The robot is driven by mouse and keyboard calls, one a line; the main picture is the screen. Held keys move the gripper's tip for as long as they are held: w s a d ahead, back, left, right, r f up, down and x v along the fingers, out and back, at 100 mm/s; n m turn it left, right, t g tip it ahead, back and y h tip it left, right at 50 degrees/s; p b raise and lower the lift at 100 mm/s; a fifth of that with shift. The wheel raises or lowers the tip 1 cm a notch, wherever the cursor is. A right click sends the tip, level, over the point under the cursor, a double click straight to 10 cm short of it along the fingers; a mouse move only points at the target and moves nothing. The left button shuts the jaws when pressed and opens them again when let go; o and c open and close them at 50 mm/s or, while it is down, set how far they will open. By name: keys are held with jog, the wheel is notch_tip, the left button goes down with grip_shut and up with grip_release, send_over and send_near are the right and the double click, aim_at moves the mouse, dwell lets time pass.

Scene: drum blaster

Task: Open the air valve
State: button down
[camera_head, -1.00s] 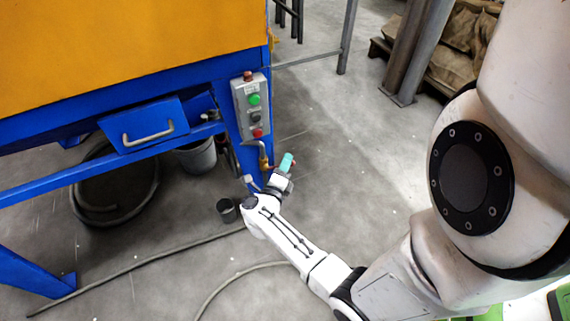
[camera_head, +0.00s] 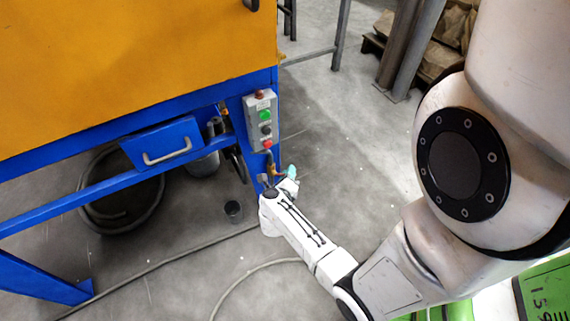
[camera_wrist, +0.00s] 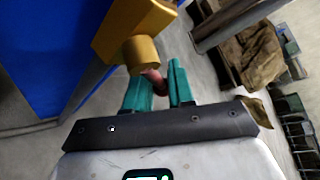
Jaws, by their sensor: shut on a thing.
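The air valve shows in the wrist view as a brass-yellow body (camera_wrist: 138,32) with a small reddish-brown handle (camera_wrist: 154,80) beneath it. In the head view the brass fitting (camera_head: 271,168) sits at the lower end of a pipe below the control box, beside the blue leg. My gripper (camera_wrist: 158,86) has two teal fingers, one on each side of the handle, and is shut on it. In the head view the gripper (camera_head: 291,173) is small, just right of the fitting, and the handle cannot be made out there.
The grey control box (camera_head: 260,122) with coloured buttons is above the valve. The blue machine leg stands close to my gripper. A small dark cup (camera_head: 233,211) and hoses lie on the floor to the left. Open floor is to the right.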

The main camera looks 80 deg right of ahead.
jog(key=shift+w+a+f+m+t+y+p, duration=0.5)
jog(key=shift+m+t+y+p, duration=0.45)
jog(key=shift+p, duration=1.2)
jog(key=shift+w+a+f+m+t+y+p, duration=0.35)
jog(key=shift+w+a+m+t+y+p, duration=0.6)
jog(key=shift+p, duration=1.15)
jog(key=shift+w+a+f+m+t+y+p, duration=0.45)
jog(key=shift+y+p, duration=0.85)
jog(key=shift+p, duration=0.85)
jog(key=c, duration=1.3)
grip_release()
jog(key=shift+o, duration=0.2)
jog(key=shift+d, duration=0.1)
